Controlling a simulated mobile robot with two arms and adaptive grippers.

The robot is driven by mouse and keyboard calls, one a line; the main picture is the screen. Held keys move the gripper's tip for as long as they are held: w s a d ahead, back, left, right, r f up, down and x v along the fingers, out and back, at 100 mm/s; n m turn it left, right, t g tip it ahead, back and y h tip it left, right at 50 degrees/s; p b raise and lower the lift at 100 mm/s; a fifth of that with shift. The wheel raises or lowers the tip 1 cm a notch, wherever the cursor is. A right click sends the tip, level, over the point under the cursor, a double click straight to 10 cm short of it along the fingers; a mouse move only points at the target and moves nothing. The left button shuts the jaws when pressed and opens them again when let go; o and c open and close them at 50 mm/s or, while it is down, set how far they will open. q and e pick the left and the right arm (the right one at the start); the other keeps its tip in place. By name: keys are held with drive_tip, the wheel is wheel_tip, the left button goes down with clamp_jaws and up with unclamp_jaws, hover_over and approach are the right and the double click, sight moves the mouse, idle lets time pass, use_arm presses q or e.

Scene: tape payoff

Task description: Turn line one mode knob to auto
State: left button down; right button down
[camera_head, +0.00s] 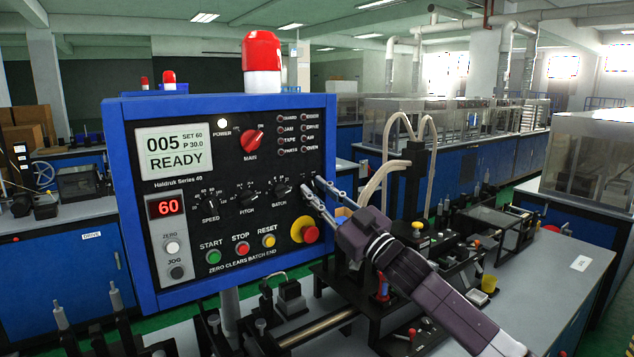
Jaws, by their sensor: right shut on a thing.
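The blue control panel (228,107) stands upright, with its black face towards me. A row of small black knobs runs across it: speed (208,205), pitch (247,198) and batch (281,190). At the right end of that row, my right gripper (312,185) comes in from the lower right and is shut on a dark knob (309,193). The fingers cover most of this knob, so its label and pointer position cannot be read. My left gripper is not in view.
A red stop mushroom button (310,234) on a yellow ring sits just below my right gripper's fingers. The red main switch (252,141) is up and left of them. The display (175,151) reads READY. Machine parts and hoses stand to the right.

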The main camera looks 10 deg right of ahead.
drive_tip(key=shift+d+r+n+g+y+p, duration=0.1)
drive_tip(key=shift+n+g+y+p, duration=0.65)
drive_tip(key=shift+n, duration=0.75)
drive_tip(key=c, duration=2)
unclamp_jaws()
drive_tip(key=shift+c, duration=0.2)
drive_tip(key=shift+s+d+f, duration=0.25)
drive_tip(key=shift+s+f, duration=0.05)
drive_tip(key=v, duration=1.1)
drive_tip(key=shift+s, duration=0.15)
